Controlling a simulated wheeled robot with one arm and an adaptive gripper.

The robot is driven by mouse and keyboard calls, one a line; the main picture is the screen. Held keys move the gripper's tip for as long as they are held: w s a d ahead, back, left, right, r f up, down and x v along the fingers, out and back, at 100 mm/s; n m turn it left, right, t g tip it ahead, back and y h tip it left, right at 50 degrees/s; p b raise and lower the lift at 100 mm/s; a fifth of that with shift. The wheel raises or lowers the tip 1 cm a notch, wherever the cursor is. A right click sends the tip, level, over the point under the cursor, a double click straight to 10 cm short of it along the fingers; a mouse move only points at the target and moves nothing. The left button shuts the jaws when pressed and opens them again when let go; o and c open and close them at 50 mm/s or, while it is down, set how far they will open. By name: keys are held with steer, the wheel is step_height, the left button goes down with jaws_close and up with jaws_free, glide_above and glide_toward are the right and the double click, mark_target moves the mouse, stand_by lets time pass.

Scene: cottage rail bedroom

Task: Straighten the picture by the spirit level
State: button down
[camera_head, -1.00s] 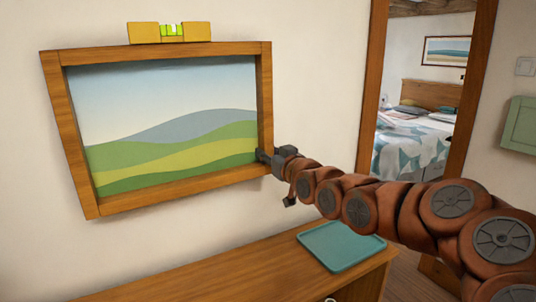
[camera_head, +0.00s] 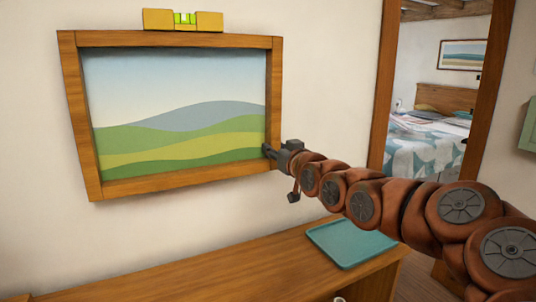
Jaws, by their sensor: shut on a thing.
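The picture of green hills hangs on the wall in a wooden frame (camera_head: 165,39). Its top edge runs nearly flat across the view, dipping slightly to the right; its bottom edge rises to the right. The yellow spirit level (camera_head: 158,19) sits along the top edge, left of the door frame. Its green vial (camera_head: 184,18) faces me, but the bubble is too small to read surely. My gripper (camera_head: 272,152) is shut on the lower part of the frame's right side. The fingertips are partly hidden at the frame's edge.
A wooden desk (camera_head: 220,270) stands below the picture, with a teal tray (camera_head: 350,243) at its right end, under my arm. A doorway with a wooden frame (camera_head: 383,90) opens to the right, showing a bed (camera_head: 425,140). The wall below the picture is bare.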

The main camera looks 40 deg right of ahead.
steer(key=c, duration=0.8)
jaws_free()
steer(key=shift+c, duration=0.2)
steer(key=s+a, duration=0.1)
steer(key=s, duration=0.6)
steer(key=shift+s, duration=0.2)
steer(key=shift+a, duration=0.1)
